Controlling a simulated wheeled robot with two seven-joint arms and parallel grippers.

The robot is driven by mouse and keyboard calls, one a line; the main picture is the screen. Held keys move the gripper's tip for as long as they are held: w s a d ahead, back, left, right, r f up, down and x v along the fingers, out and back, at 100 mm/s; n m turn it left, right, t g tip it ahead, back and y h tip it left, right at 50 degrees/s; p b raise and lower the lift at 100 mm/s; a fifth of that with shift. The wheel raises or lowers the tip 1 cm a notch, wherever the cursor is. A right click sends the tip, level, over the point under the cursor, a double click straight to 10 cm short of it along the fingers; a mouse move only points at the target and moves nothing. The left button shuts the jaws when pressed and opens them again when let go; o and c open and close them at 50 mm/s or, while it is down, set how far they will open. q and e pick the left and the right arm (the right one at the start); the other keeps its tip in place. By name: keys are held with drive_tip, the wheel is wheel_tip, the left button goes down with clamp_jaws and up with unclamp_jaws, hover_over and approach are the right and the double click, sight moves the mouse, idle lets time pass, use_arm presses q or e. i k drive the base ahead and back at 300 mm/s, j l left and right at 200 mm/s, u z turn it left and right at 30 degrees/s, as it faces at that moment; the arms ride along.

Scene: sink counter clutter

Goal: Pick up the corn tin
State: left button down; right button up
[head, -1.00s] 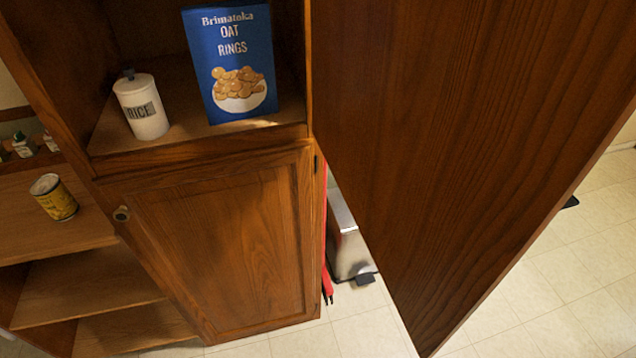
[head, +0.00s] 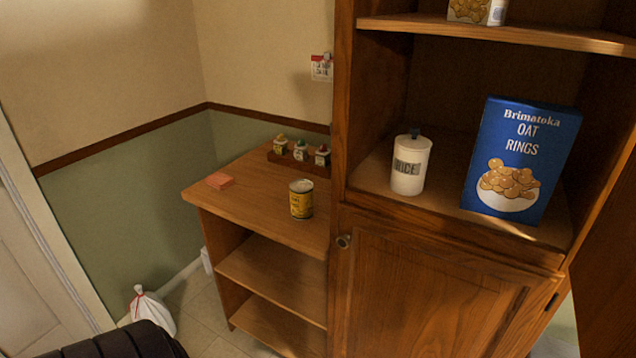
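A yellow tin (head: 301,200) with a silver top stands upright on the wooden counter (head: 245,205), close to the tall cabinet's left side. Its label is too small to read, so I cannot confirm that it is the corn tin. Neither of my grippers shows in the head view. A dark ridged shape at the bottom left edge may be part of my arm.
The tall cabinet (head: 440,285) holds a rice canister (head: 409,164) and a blue cereal box (head: 521,160). A white bag (head: 151,310) sits on the floor.

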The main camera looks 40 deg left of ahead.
sight(301, 189)
drive_tip(key=k+l+u, duration=0.1)
drive_tip(key=u, duration=1.4)
drive_tip(key=i+j+z, duration=0.15)
drive_tip(key=i, duration=0.2)
drive_tip(key=i+z, duration=0.2)
drive_tip(key=i+j, duration=0.05)
drive_tip(key=i, duration=0.05)
